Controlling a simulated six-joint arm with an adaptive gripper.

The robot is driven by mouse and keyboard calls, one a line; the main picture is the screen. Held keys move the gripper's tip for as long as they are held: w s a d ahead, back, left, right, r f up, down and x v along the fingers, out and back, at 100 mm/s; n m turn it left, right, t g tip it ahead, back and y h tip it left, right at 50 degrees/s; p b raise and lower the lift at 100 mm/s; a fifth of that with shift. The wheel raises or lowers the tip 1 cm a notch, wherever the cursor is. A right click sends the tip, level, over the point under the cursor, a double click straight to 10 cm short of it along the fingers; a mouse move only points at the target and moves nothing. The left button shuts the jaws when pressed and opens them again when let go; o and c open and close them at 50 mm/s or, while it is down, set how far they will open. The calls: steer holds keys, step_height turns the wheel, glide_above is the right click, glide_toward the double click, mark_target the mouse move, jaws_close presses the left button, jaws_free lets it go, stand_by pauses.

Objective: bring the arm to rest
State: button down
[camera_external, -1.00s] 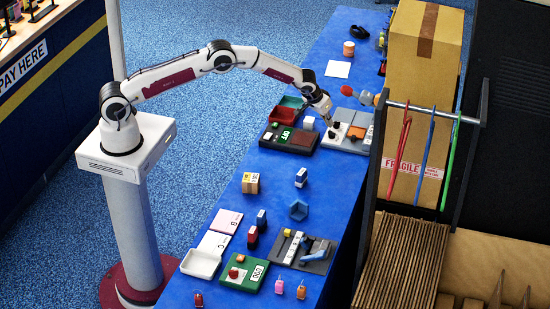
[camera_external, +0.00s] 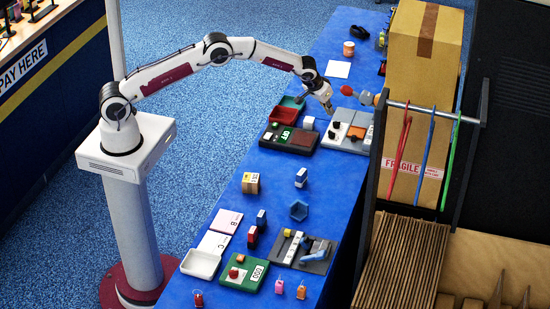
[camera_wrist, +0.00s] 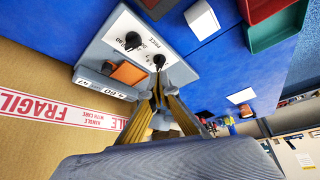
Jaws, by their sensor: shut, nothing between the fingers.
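My gripper (camera_external: 329,110) is at the end of my raised arm, above the far part of the blue table (camera_external: 277,193). It is shut and empty. Below it is a grey-white panel (camera_external: 347,131) with dark knobs and an orange block. In the wrist view my gripper (camera_wrist: 160,80) points toward the same panel (camera_wrist: 112,47), with its two dark knobs close to the fingertips. The fingers look apart from the panel in the outside view.
A tall cardboard box (camera_external: 421,60) and a rack rail with coloured straps (camera_external: 425,155) stand right of the panel. A dark panel marked OFF (camera_external: 290,137) and red and green trays (camera_external: 285,114) lie to the left. Air above the table's near half is free.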

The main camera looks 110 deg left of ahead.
stand_by(0.3)
